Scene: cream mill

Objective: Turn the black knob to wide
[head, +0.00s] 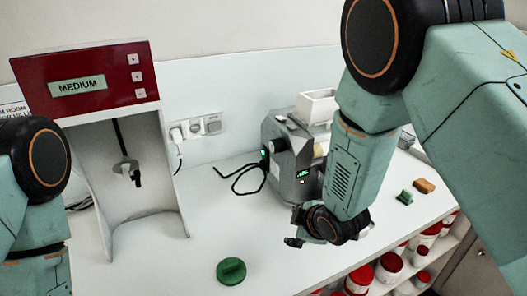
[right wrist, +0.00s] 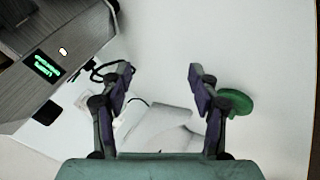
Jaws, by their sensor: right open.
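A grey machine (head: 290,160) with small green displays stands in the middle of the white counter. A dark round part (head: 279,145) shows on its front; I cannot tell for certain that it is the black knob. A separate red-topped stand (head: 90,75) at left reads "MEDIUM". My right gripper (head: 296,228) is open and empty, low in front of the grey machine and apart from it. In the right wrist view its fingers (right wrist: 161,75) are spread over white counter, with the grey machine (right wrist: 55,45) at upper left. My left arm shows at the left edge; its gripper is out of view.
A green round lid (head: 231,271) lies on the counter near the front; it also shows in the right wrist view (right wrist: 235,103). A black cable (head: 248,180) lies left of the grey machine. Green and orange blocks (head: 424,186) lie at right. Red-lidded tubs (head: 389,266) fill shelves below.

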